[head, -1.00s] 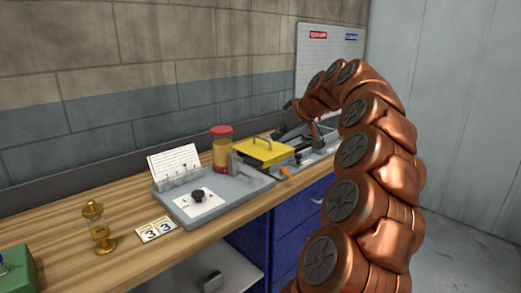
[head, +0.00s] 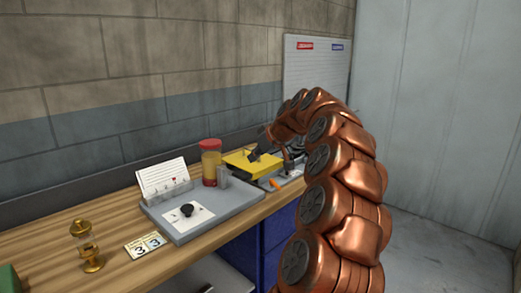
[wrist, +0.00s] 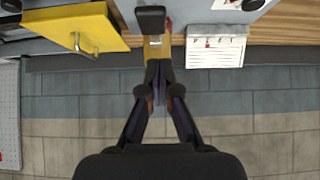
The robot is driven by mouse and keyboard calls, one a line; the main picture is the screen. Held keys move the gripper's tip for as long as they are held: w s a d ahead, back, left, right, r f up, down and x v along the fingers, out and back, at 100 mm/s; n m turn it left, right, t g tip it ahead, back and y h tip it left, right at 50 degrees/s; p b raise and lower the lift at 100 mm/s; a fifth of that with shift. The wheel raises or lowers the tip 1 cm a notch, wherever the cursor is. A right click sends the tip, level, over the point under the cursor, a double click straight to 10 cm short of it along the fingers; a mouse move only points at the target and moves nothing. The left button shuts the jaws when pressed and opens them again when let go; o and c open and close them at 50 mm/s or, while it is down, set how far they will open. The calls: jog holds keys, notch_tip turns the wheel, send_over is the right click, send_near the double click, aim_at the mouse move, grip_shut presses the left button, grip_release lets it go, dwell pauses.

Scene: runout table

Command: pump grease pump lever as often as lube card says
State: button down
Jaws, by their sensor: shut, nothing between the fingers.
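The lube card (head: 163,178) stands upright behind a grey tray, its print too small to read; it also shows in the wrist view (wrist: 215,47). A grey upright part (head: 224,178), perhaps the pump lever, stands right of the jar. In the wrist view a black block (wrist: 150,19), possibly the lever's grip, lies just beyond my gripper (wrist: 159,85). My gripper is shut and empty, with the jar's yellow partly hidden behind it. I cannot tell whether it touches the block.
A wall is behind.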

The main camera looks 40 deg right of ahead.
aim_at(244, 177)
jog(key=shift+w+f+p, duration=0.25)
jog(key=shift+w+f, duration=0.2)
jog(key=shift+f, duration=0.65)
jog(key=shift+w+f+p, duration=0.3)
jog(key=shift+w+f, duration=0.1)
jog(key=shift+f, duration=0.7)
jog(key=shift+w+f+p, duration=0.25)
jog(key=shift+w+f, duration=0.2)
jog(key=shift+f, duration=0.65)
jog(key=f+t+b, duration=0.1)
jog(key=f+b, duration=0.1)
jog(key=b, duration=0.3)
jog(key=f+t+b, duration=0.1)
jog(key=f+b, duration=0.1)
jog(key=b, duration=0.3)
jog(key=f+t+b, duration=0.2)
jog(key=f+b, duration=0.1)
jog(key=b, duration=0.2)
jog(key=shift+s+a+y+b, duration=0.1)
jog(key=shift+s+y+b, duration=0.2)
jog(key=shift+b, duration=0.1)
jog(key=shift+w+f+b, duration=0.1)
jog(key=shift+f+b, duration=0.5)
jog(key=shift+b, duration=0.3)
